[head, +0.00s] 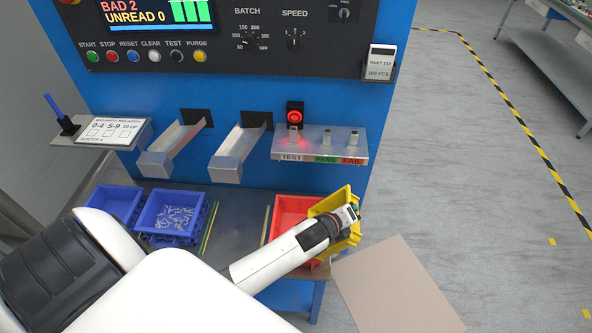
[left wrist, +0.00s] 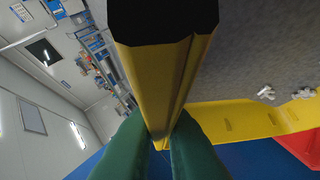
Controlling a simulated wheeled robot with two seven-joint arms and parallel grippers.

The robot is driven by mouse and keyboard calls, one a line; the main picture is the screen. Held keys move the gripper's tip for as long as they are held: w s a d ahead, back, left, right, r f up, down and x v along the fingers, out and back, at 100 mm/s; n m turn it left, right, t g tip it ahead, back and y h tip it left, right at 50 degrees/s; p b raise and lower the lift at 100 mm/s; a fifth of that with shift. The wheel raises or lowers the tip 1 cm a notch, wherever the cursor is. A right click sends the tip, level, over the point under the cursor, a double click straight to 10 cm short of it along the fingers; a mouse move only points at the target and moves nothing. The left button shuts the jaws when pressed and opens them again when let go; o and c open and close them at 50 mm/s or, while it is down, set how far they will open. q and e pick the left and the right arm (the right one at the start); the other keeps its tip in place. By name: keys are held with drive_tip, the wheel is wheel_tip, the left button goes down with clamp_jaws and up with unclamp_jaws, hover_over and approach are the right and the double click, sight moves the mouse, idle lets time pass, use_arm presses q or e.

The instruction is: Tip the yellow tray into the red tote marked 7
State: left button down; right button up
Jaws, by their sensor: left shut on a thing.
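The yellow tray (head: 348,236) is at the right end of the lower shelf in the head view, tilted and overlapping the right side of the red tote (head: 291,206). No number 7 is readable on the tote. My left gripper (head: 346,215) is at the tray, its fingers mostly hidden there. In the left wrist view, the green fingers of my left gripper (left wrist: 158,138) are shut on a yellow part of the tray. A yellow wall (left wrist: 235,120) and a red piece (left wrist: 307,146) show at right. My right gripper is not in view.
Two blue totes (head: 170,213) stand at left on the shelf; the nearer holds small pale parts. Two metal chutes (head: 240,152) and a TEST/PASS/FAIL ledge (head: 320,143) jut out above. A tan panel (head: 397,285) lies at front right.

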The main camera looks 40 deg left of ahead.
use_arm(q)
drive_tip(key=shift+s+a+r, duration=0.1)
drive_tip(key=shift+r, duration=0.05)
drive_tip(key=shift+a+r, duration=0.1)
drive_tip(key=shift+s+a+n+b, duration=0.2)
drive_tip(key=shift+a+n+b, duration=0.1)
drive_tip(key=shift+b, duration=0.2)
drive_tip(key=shift+s+a+t+h+b, duration=0.3)
drive_tip(key=shift+a+t+h+b, duration=0.15)
drive_tip(key=shift+b, duration=0.4)
drive_tip(key=shift+s+a+n+b, duration=0.15)
drive_tip(key=shift+a+n+b, duration=0.1)
drive_tip(key=shift+n+b, duration=0.05)
drive_tip(key=shift+s+a+r+n+t+h+b, duration=0.25)
drive_tip(key=shift+s+a+t+b, duration=0.1)
drive_tip(key=shift+a+b, duration=0.15)
drive_tip(key=shift+s+a+r+n+t+h+b, duration=0.2)
drive_tip(key=shift+a+t+b, duration=0.1)
drive_tip(key=shift+a+b, duration=0.15)
drive_tip(key=shift+n+t+h, duration=0.4)
drive_tip(key=shift+n+t, duration=0.15)
drive_tip(key=shift+t, duration=0.05)
drive_tip(key=shift+s+a+r+b, duration=0.2)
drive_tip(key=shift+s+a+b, duration=0.45)
drive_tip(key=shift+a+b, duration=0.3)
drive_tip(key=shift+s+a+r+b, duration=0.2)
drive_tip(key=shift+s+a+b, duration=0.4)
drive_tip(key=shift+a+b, duration=0.3)
drive_tip(key=shift+a, duration=0.15)
